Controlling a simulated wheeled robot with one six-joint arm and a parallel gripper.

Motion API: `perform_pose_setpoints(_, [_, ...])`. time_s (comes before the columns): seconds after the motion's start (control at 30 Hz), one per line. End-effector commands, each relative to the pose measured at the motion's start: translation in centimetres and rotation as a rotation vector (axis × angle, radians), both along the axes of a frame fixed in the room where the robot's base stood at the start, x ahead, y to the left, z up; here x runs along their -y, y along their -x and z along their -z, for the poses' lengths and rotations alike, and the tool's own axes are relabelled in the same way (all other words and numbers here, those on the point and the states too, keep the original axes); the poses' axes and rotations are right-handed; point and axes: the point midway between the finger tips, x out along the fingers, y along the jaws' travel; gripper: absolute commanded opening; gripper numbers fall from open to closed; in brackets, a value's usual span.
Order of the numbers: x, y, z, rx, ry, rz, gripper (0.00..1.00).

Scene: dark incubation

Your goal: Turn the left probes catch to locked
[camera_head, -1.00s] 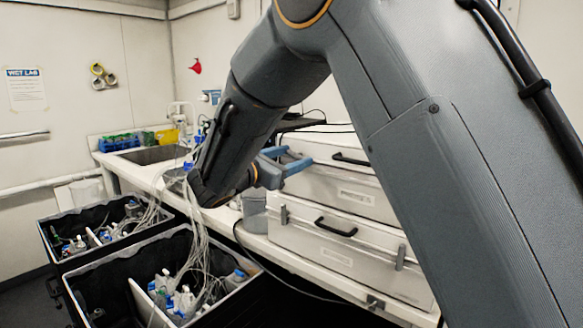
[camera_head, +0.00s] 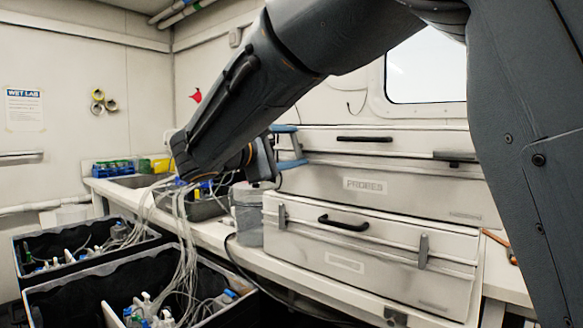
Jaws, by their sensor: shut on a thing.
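The probes case (camera_head: 400,190) is the upper of two pale cases on the bench and bears a "PROBES" label. Its lid looks closed. My gripper (camera_head: 300,146), with blue fingers, is at the left end of its front, one finger above the other. The right probes catch (camera_head: 455,156) lies sideways along the lid seam.
The lower case (camera_head: 350,262) has two upright catches. A grey bucket (camera_head: 248,212) stands left of it. Black crates (camera_head: 150,270) with bottles and tubing stand at the lower left.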

Motion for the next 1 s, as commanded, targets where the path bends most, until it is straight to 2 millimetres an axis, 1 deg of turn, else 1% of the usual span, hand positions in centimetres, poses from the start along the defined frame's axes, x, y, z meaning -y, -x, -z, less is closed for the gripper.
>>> perform_pose_setpoints(0.03, [0.00,-0.13,0.54,0.027,-0.033,0.000,0.32])
perform_pose_setpoints(0.3, [0.05,-0.08,0.45,0.145,-0.184,0.000,0.32])
perform_pose_setpoints(0.5, [0.02,-0.05,0.35,0.199,-0.256,0.000,0.32])
perform_pose_setpoints(1.0, [0.02,0.03,0.16,0.235,-0.303,0.000,0.32])
